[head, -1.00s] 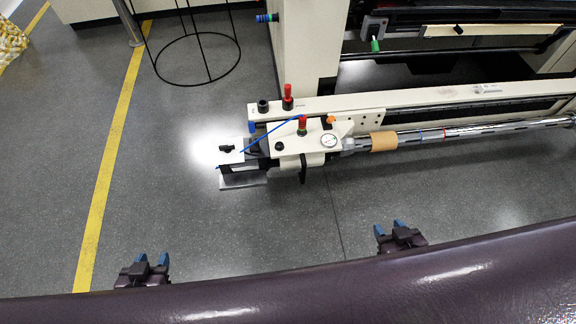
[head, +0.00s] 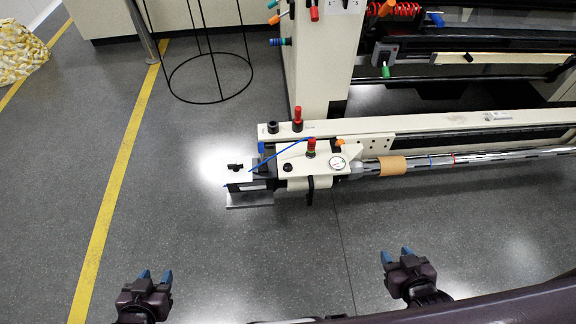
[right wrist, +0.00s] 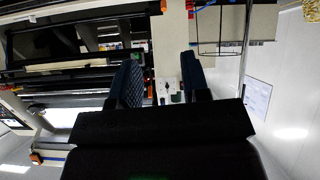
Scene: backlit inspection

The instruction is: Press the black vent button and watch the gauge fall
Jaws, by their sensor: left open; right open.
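A round white gauge (head: 338,162) sits on the cream valve block (head: 318,164) of the low machine. A black button (head: 288,168) is on the block's left part, and another black knob (head: 272,127) stands on the rail behind; no label is readable. Red-topped knobs (head: 311,147) and (head: 297,116) stand near them. My left gripper (head: 155,275) is open and empty, below and left of the block. My right gripper (head: 396,254) is open and empty, below and right of it. In the right wrist view its fingers (right wrist: 160,76) are spread, touching nothing.
A chrome roller (head: 480,157) with a tan sleeve (head: 393,165) runs right from the block. A black wire stand (head: 210,78) is at the upper left. A yellow floor line (head: 115,175) runs at left. Grey floor between my grippers and the machine is clear.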

